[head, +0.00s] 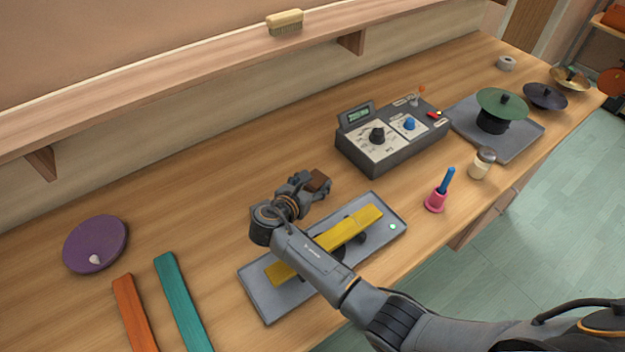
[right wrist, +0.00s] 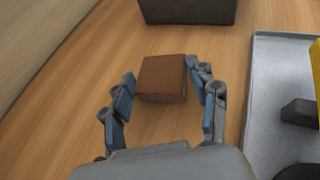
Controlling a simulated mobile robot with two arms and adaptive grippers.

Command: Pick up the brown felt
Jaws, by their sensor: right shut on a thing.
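The brown felt (head: 319,180) is a small brown block at the middle of the workbench, left of the grey control box. My right gripper (head: 310,186) is shut on it. In the right wrist view the brown felt (right wrist: 162,78) sits between the two fingers of my right gripper (right wrist: 163,92), one on each side. I cannot tell whether the block touches the bench or hangs just above it. My left gripper is not in view.
A grey tray with a yellow bar (head: 362,222) lies under and beside my right arm. The control box (head: 392,140) stands just beyond the felt. A pink holder (head: 436,200) and a shaker (head: 482,163) are to the right. Bare bench lies left of the gripper.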

